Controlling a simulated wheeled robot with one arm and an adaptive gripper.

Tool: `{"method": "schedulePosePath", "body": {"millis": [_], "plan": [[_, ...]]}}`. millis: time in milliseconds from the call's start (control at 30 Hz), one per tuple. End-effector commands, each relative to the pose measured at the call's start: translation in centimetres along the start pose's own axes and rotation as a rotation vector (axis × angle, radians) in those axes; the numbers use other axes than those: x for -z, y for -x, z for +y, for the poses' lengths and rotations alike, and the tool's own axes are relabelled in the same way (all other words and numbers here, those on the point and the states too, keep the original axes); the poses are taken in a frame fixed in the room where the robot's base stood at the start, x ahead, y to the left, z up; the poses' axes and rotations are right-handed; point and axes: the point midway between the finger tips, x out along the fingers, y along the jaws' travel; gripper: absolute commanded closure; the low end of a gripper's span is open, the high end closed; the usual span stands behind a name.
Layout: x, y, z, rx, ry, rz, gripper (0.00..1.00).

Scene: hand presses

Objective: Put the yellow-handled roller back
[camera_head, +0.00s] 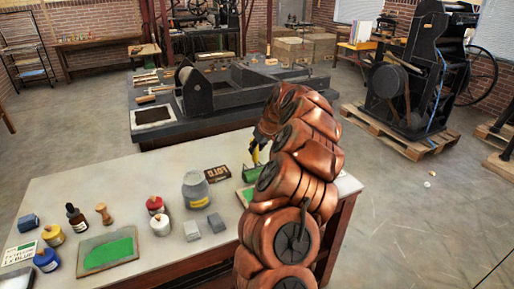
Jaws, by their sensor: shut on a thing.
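The yellow handle of the roller (256,157) shows upright just below my gripper (257,147). My gripper is dark, points down and is shut on the handle, above the right part of the pale table (165,184). A green piece (250,174) shows directly under the handle; I cannot tell whether it is the roller's drum or a separate thing. My copper-coloured arm hides what lies to the right of it. The gripper and handle are small in view, so the exact grip is unclear.
A grey jar (195,190), a dark lettered block (217,173) and two grey blocks (216,223) stand left of the gripper. Further left are ink bottles, a wooden stamp (104,214) and a green-inked slab (107,252). A press bed (200,115) stands behind.

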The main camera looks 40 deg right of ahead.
Motion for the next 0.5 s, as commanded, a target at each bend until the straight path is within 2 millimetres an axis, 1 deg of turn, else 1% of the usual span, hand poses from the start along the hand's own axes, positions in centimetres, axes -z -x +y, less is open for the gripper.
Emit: {"method": "schedulePosePath", "body": {"millis": [500], "plan": [[-0.22, -0.42, 0.02, 0.0, 0.0, 0.001, 1.0]]}}
